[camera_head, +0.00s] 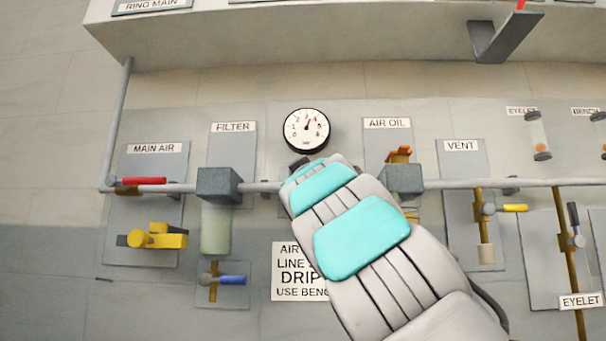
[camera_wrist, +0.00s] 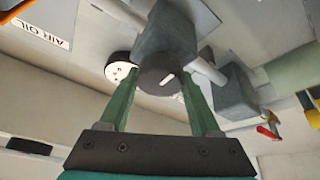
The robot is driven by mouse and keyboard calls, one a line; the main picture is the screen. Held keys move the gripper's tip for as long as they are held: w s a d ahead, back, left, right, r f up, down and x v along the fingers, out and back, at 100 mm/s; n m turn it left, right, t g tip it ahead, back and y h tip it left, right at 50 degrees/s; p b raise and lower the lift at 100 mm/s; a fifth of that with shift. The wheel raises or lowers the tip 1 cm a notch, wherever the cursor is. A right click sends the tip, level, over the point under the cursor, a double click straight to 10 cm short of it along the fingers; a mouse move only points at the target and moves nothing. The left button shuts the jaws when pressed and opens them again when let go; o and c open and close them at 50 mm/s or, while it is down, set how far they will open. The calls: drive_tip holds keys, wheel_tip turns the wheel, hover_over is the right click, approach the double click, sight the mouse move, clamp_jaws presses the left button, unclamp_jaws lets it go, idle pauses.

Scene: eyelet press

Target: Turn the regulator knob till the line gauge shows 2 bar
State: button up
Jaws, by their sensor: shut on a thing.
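The line gauge (camera_head: 306,131) is a round white dial with a black rim on the wall panel. Its red needle points up and slightly right, near the middle of the scale; the exact figure is too small to read. The gauge also shows in the wrist view (camera_wrist: 121,70), partly hidden. The regulator knob (camera_wrist: 158,77) is dark and round with a white mark, under a grey block body. My gripper (camera_wrist: 160,84) has its two green fingers on either side of the knob, shut on it. In the head view my arm hides the knob and fingertips.
A grey pipe (camera_head: 463,184) runs across the panel. The filter (camera_head: 217,186) stands left of my arm and the air oil unit (camera_head: 403,180) close on its right. The red main air lever (camera_head: 143,181) and yellow vent lever (camera_head: 514,208) are farther out. My arm partly covers a drip sign (camera_head: 290,262).

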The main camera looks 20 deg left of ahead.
idle(0.4)
drive_tip(key=o, duration=1.4)
drive_tip(key=shift+c, duration=0.2)
